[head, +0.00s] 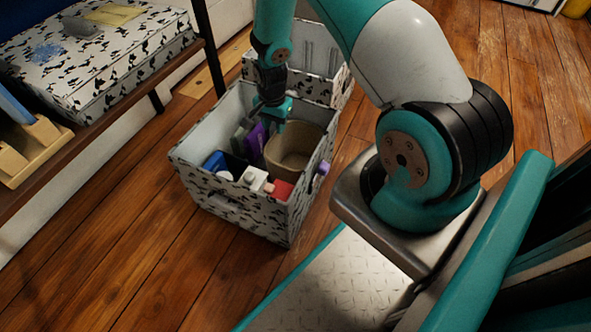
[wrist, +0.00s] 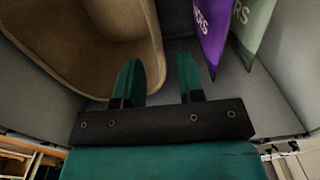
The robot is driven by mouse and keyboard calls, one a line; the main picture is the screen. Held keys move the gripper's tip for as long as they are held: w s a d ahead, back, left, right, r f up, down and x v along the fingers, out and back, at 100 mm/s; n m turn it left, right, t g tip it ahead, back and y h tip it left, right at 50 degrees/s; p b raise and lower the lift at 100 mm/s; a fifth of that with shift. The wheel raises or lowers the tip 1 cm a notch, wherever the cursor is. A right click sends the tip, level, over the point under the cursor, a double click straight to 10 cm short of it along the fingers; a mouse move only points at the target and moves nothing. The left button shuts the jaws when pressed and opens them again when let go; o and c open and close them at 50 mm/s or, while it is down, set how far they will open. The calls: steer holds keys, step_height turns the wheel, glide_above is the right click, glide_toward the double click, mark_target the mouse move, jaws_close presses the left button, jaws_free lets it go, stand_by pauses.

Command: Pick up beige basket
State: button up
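Purple (wrist: 211,30) and grey-green (wrist: 250,25) items stand beside the gripper in the box. A white item (head: 255,179), a red item (head: 281,189) and a blue item (head: 215,162) lie at the front. A second patterned box (head: 340,88) stands behind. A shelf (head: 172,67) is at left.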

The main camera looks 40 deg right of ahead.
mark_target(275, 148)
steer(key=f+b, duration=0.1)
steer(key=f, duration=0.1)
steer(key=f+b, duration=0.4)
steer(key=shift+s+a+f, duration=0.15)
steer(key=shift+a+f, duration=0.1)
steer(key=shift+a, duration=0.05)
steer(key=shift+r, duration=0.15)
jaws_close()
